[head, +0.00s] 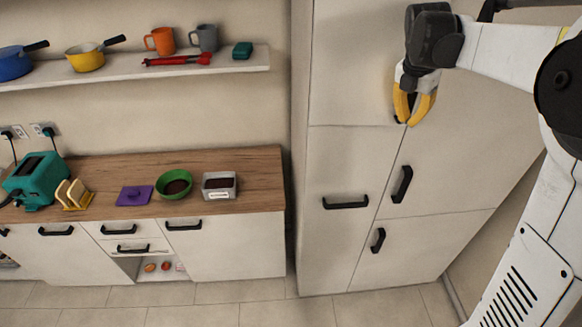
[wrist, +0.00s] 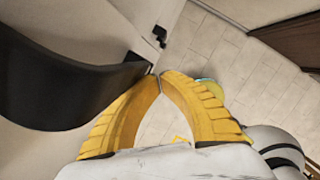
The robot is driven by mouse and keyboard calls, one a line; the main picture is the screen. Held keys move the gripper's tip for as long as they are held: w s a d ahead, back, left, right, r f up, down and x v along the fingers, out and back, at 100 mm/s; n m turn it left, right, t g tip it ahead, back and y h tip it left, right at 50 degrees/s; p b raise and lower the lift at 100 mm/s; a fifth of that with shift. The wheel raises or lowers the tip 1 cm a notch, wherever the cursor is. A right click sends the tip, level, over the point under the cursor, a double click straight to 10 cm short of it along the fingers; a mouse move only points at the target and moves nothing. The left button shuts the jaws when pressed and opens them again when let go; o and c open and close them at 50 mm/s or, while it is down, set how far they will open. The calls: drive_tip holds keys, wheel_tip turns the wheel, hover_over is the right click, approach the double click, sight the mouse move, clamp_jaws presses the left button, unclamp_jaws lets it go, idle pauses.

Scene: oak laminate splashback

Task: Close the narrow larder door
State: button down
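The tall pale cabinet block (head: 345,160) stands right of centre in the head view, with several door fronts. One front has a horizontal black handle (head: 345,202). To its right are an upright handle (head: 402,185) and a lower one (head: 378,240). I cannot tell which front is the narrow larder door, or whether it stands ajar. My gripper (head: 408,121) is in front of the upper fronts, with its yellow fingers pointing down. In the wrist view its fingertips (wrist: 160,74) meet with nothing between them. A large black handle (wrist: 60,95) is close at their left.
A wooden worktop (head: 105,175) at left carries a toaster (head: 36,180), a green bowl (head: 174,184) and a grey container (head: 219,186). A shelf (head: 230,66) hangs above. The tiled floor (head: 200,315) looks clear. My arm hides the cabinet's upper right.

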drive_tip(key=shift+w+d+r, duration=0.1)
drive_tip(key=shift+w+d, duration=0.05)
drive_tip(key=shift+w, duration=0.45)
drive_tip(key=shift+w+d+r, duration=0.1)
drive_tip(key=shift+w, duration=0.5)
drive_tip(key=shift+r, duration=0.1)
